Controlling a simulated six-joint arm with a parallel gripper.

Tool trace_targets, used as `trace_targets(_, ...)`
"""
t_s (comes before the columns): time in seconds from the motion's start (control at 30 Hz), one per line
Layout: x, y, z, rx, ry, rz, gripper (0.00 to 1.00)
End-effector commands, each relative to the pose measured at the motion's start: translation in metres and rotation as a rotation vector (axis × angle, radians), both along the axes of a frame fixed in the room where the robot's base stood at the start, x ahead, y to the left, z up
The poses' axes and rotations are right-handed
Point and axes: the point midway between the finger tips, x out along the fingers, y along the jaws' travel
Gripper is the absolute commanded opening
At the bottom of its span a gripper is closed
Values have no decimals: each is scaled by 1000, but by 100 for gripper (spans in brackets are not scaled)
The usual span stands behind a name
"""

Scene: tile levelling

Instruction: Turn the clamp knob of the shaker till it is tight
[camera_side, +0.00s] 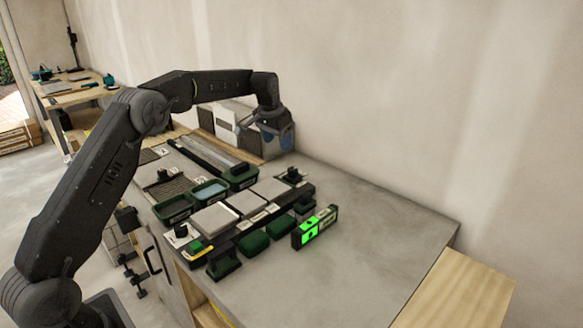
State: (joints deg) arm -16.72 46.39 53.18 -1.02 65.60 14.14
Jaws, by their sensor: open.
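My gripper (265,134) is open and empty. It hangs in the air above the back of the bench, near the wall, with its bluish fingers apart. No part is clearly recognisable as a shaker. A dark rail with pale tiles (214,218) lies across the middle of the bench. A small black knob (292,175) stands at its far right end, and another black knob (181,231) at its near left end. I cannot tell whether either is the clamp knob, or how tight it is. My gripper is apart from both.
A level with bright green panels (314,228) stands at the right of the rail. Green trays (173,208) and dark green blocks (253,242) flank the tiles. Whitish boxes (236,127) stand against the wall behind my gripper. The bench's right side (375,250) is clear.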

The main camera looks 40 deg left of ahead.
Motion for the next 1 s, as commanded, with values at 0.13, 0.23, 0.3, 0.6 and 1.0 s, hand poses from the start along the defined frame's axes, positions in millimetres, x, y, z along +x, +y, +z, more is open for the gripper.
trace_targets(0.13, -2, -27, 16, 7, -72, 226, 58)
trace_targets(0.23, -3, -37, 22, 2, -113, 331, 58)
trace_targets(0.3, -4, -41, 24, -1, -132, 377, 58)
trace_targets(0.6, 3, -40, 3, -7, -143, 417, 58)
trace_targets(1.0, 30, -25, -71, -6, -144, 417, 58)
